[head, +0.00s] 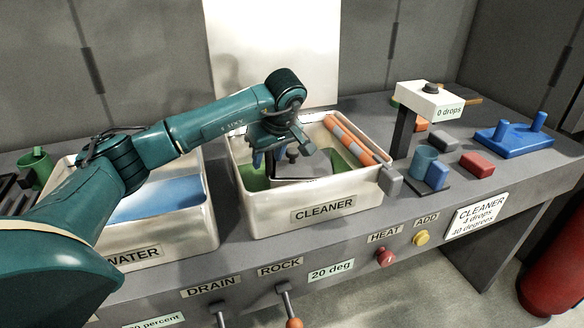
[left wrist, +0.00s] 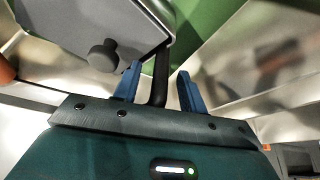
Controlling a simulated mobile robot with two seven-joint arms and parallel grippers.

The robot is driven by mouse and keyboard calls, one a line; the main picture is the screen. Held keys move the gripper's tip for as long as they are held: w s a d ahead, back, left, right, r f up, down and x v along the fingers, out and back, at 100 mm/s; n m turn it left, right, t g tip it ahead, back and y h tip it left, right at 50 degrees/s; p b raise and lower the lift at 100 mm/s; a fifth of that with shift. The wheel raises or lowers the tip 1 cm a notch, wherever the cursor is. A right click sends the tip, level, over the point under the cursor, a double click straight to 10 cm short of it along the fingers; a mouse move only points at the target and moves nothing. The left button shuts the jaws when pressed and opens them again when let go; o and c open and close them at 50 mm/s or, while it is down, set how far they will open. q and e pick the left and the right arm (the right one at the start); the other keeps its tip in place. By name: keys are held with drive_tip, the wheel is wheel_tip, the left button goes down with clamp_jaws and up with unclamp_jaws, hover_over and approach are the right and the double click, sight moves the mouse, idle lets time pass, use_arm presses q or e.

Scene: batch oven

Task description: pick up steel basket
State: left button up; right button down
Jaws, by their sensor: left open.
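The steel basket (head: 316,166) is a grey box sitting in the CLEANER tank (head: 323,210), whose inside shows green. My left gripper (head: 272,155) reaches down into this tank from above, at the basket's left part. In the left wrist view, the basket's grey surface (left wrist: 62,25) with a dark round knob (left wrist: 103,56) fills the upper left. The blue fingers of my left gripper (left wrist: 160,84) are open, with a dark bar (left wrist: 161,72) between them, seemingly the basket's handle. A gap shows on the right side of the bar. My right gripper is out of view.
The WATER tank (head: 170,232) stands to the left. An orange-and-grey striped bar (head: 352,139) lies along the CLEANER tank's right side. A drop counter post (head: 404,130), blue cup (head: 424,161) and red block (head: 477,163) stand to the right. Levers and buttons line the front.

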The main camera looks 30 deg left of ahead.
use_arm(q)
drive_tip(key=shift+a+f, duration=0.1)
drive_tip(key=shift+f, duration=0.2)
drive_tip(key=shift+w, duration=0.1)
drive_tip(key=shift+c, duration=0.4)
clamp_jaws()
drive_tip(key=shift+r, duration=0.1)
